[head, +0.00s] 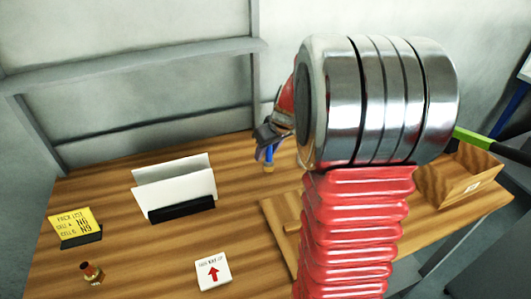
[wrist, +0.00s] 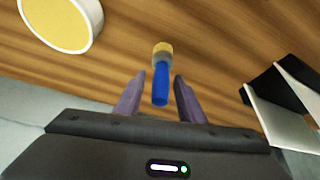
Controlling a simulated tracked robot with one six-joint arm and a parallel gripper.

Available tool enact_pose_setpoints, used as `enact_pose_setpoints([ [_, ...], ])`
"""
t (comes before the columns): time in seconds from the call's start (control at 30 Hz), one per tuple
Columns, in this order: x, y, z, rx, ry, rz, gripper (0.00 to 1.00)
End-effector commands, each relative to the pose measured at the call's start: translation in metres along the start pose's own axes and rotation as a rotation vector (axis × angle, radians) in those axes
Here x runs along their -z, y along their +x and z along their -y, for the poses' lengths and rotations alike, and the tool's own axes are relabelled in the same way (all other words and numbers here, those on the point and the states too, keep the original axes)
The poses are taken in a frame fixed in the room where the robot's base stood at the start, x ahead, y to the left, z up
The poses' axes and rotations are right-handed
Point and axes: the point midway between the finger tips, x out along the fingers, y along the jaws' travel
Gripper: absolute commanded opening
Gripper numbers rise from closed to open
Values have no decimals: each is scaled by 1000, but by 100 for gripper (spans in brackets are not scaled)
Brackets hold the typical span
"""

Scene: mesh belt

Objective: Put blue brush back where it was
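The blue brush (head: 270,153) is below my gripper (head: 268,132) in the head view, near the back of the wooden table. Its blue handle points up and its yellowish bristle end points down; I cannot tell whether that end touches the table. In the wrist view the blue brush (wrist: 160,85) lies between the two fingers of my gripper (wrist: 160,76), its bristle end pointing away. A gap shows on each side of the handle, so the fingers look open around it. My arm hides part of the table in the head view.
A black holder with white sheets (head: 175,188) stands left of the brush. A yellow sign (head: 75,226), a small red-brown object (head: 92,273) and a red-arrow card (head: 213,272) are nearer. A wooden board (head: 277,217) and an open wooden box (head: 457,183) lie right. A round yellow-topped thing (wrist: 66,18) shows.

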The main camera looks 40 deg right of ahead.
Motion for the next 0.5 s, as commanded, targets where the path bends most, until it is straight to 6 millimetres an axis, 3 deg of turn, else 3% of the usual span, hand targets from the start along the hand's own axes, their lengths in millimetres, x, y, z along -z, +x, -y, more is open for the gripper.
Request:
enact_pose_setpoints([
  [0.5, 1, -82, -1, -3, 0, -3, 36],
])
